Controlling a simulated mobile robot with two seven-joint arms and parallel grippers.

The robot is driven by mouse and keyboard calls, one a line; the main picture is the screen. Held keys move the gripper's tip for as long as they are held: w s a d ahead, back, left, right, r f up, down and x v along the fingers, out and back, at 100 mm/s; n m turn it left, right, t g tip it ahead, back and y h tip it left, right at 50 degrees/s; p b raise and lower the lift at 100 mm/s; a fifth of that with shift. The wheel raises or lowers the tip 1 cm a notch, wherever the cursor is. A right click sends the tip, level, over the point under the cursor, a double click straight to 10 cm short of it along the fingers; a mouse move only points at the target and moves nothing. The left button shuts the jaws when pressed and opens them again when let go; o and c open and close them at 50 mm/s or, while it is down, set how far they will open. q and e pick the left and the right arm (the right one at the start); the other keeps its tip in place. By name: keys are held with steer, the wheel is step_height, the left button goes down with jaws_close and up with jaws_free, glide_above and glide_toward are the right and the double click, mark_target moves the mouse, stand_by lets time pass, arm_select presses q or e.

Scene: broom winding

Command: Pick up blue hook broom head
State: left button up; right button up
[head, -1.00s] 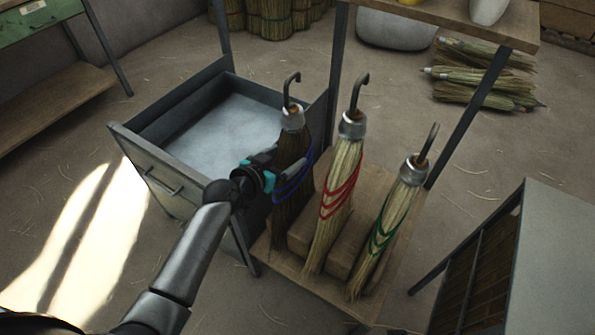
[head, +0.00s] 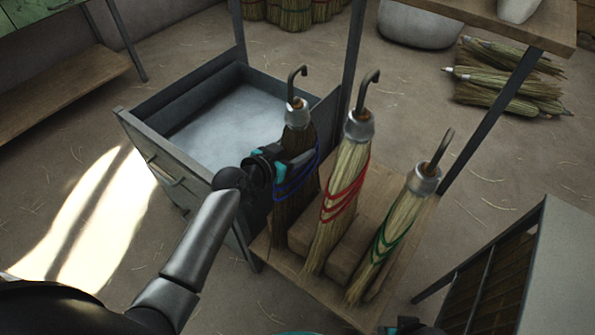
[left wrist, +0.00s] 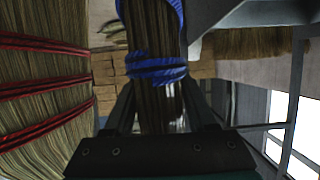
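The blue hook broom head (head: 295,185) is a dark brown bristle bundle with blue bands, a silver collar and a dark hook. It stands upright at the left of the low wooden shelf. My left gripper (head: 293,163) is at its upper bristles, from the left. In the left wrist view the bundle with its blue bands (left wrist: 157,68) lies between the two fingers (left wrist: 160,100). Whether they press on it I cannot tell. Part of my right gripper (head: 408,326) shows at the bottom edge; its fingers are not clear.
A red-banded broom head (head: 338,190) and a green-banded one (head: 395,230) stand close on the right. The wooden shelf (head: 300,285) holds all three. A grey drawer (head: 150,150) stands open behind left. A cabinet (head: 550,270) is at the lower right.

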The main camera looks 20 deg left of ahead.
arm_select(q)
jaws_close()
steer(key=shift+r, duration=0.1)
stand_by(0.8)
